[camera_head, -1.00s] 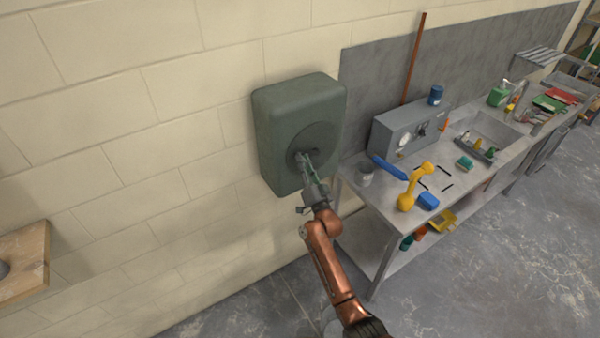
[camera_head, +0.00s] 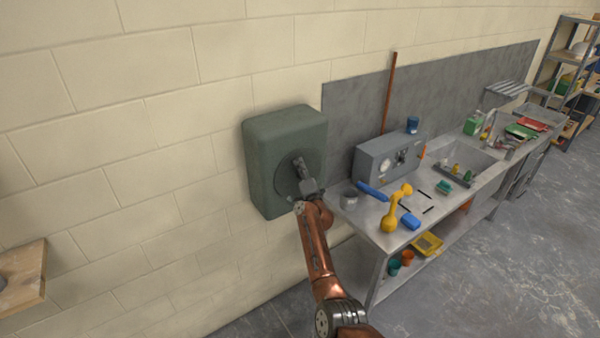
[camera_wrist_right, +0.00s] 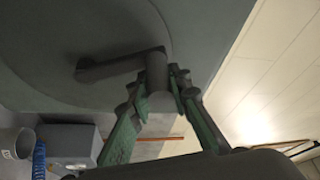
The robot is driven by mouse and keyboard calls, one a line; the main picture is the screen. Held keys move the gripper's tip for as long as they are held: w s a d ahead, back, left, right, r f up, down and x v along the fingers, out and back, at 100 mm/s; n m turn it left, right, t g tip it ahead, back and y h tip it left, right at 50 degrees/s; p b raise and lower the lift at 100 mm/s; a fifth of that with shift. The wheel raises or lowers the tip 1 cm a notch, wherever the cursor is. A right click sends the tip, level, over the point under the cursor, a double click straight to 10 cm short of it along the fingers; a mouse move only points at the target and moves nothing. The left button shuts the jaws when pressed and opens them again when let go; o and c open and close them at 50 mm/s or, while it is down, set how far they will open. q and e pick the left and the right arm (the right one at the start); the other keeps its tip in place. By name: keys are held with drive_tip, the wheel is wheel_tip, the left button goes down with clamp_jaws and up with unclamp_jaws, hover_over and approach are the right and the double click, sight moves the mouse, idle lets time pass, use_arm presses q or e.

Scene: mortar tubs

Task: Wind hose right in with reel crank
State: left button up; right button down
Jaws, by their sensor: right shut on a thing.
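The green hose reel box (camera_head: 262,150) is fixed to the block wall, with a round disc (camera_head: 288,190) on its front. A dark crank (camera_wrist_right: 115,64) sits on that disc and ends in a knob (camera_wrist_right: 157,72), as the right wrist view shows. My right gripper (camera_head: 299,166) is at the crank in the head view. In the right wrist view its green-padded fingers (camera_wrist_right: 160,98) are closed around the crank's knob. The hose itself does not show in either view. My left gripper is not in view.
A grey workbench (camera_head: 375,235) stands to the right of the reel, with a grey gauge box (camera_head: 376,160), a yellow object (camera_head: 390,218) and a metal cup (camera_head: 349,199) on it. A wooden board (camera_head: 22,280) juts in at the left. Bare wall lies between.

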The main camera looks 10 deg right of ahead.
use_arm(q)
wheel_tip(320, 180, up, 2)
drive_tip(key=shift+p, duration=0.9)
use_arm(e)
drive_tip(key=d, duration=0.1)
drive_tip(key=d+m, duration=0.1)
drive_tip(key=w+d+r, duration=0.1)
drive_tip(key=shift+m, duration=0.4)
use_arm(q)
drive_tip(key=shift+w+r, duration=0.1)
use_arm(e)
drive_tip(key=shift+w+d+g, duration=0.1)
drive_tip(key=shift+g, duration=0.2)
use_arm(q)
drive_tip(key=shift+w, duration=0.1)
use_arm(e)
drive_tip(key=c, duration=1.8)
unclamp_jaws()
drive_tip(key=shift+f, duration=0.15)
drive_tip(key=shift+o, duration=0.2)
drive_tip(key=s+f, duration=0.1)
drive_tip(key=s, duration=1.1)
